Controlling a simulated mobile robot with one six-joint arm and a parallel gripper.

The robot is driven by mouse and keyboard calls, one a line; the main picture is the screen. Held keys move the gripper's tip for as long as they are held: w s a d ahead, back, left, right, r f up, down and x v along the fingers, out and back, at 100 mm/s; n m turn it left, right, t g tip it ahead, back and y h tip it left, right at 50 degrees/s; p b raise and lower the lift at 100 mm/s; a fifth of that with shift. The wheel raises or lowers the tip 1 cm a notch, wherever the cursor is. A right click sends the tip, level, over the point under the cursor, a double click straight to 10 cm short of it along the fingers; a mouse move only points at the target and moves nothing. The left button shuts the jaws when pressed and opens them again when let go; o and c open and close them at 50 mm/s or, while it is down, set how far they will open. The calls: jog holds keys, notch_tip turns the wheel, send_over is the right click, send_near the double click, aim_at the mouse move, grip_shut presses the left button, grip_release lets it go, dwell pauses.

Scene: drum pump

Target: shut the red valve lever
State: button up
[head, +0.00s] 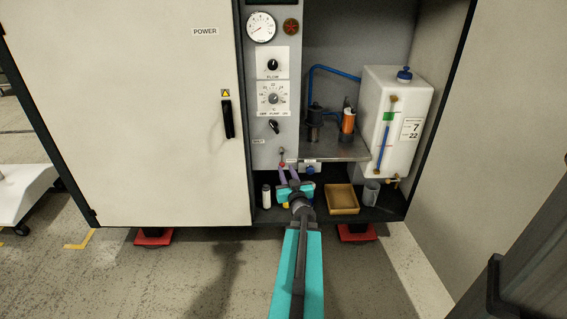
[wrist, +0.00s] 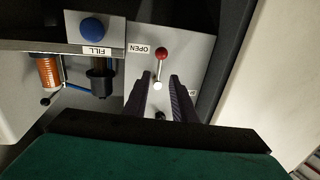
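The red valve lever (wrist: 161,54) has a red ball on a thin metal stem, on a grey panel. In the wrist view its ball is beside a label reading OPEN (wrist: 140,49), and the stem runs down to a bright pivot (wrist: 157,86). In the head view the small red ball (head: 282,164) shows just above my fingertips. My gripper (head: 289,171) is open and empty. In the wrist view its two dark fingers (wrist: 158,84) are apart, with the pivot between their tips and the ball beyond them. A second label is partly hidden by the right finger.
A blue knob (wrist: 93,29) by a FILL label sits left of the lever in the wrist view. A metal shelf (head: 343,149) is right of the lever in the head view. A tan tray (head: 342,199), mug (head: 370,192) and white bottle (head: 266,196) stand below.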

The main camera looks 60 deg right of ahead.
jog(key=b+x, duration=0.1)
jog(key=x, duration=0.6)
dwell(0.3)
jog(key=shift+c, duration=0.4)
grip_shut()
jog(key=shift+w+a, duration=0.1)
jog(key=shift+w, duration=0.05)
dwell(0.7)
